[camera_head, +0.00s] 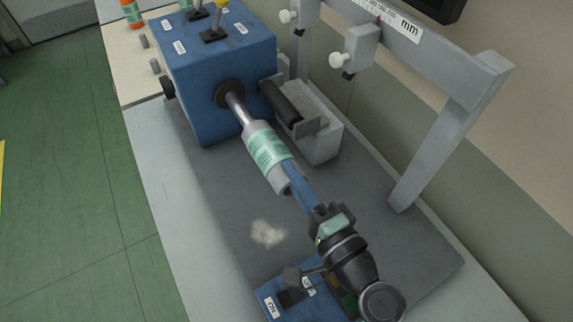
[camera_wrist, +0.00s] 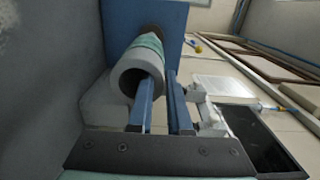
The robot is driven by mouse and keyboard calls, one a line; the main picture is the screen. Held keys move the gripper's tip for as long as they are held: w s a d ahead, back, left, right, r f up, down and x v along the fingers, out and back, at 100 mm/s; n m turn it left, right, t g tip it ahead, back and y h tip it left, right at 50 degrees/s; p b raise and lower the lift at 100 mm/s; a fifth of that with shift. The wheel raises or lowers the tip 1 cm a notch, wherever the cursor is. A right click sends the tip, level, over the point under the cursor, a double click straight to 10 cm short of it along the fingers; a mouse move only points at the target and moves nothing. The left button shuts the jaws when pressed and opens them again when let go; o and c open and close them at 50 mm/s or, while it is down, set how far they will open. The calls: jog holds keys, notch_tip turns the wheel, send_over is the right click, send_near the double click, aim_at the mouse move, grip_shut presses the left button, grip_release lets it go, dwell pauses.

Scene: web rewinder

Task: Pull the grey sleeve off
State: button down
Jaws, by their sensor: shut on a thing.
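The grey sleeve (camera_head: 278,178) has a pale green label around its middle and sits tilted in the picture, in line with the bright metal shaft (camera_head: 238,108) of the blue machine box (camera_head: 205,115). A length of bare shaft shows between the box and the sleeve. In the wrist view the sleeve's open near end (camera_wrist: 128,68) faces me with a dark bore. My gripper (camera_head: 288,170) is shut on the sleeve at this near end. In the wrist view one blue finger overlaps the mouth and the other runs along its right side; the exact contact is hidden.
A dark roller (camera_head: 281,103) on a grey block (camera_head: 318,140) stands close right of the sleeve. A grey gantry frame (camera_head: 450,125) rises at the right. A blue plate with a small fixture (camera_head: 272,302) lies at the near edge. The grey base left of the sleeve is mostly clear.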

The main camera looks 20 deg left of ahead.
jog(key=v, duration=0.9)
dwell(0.5)
jog(key=shift+s+d+r, duration=0.1)
jog(key=shift+s+d, duration=0.05)
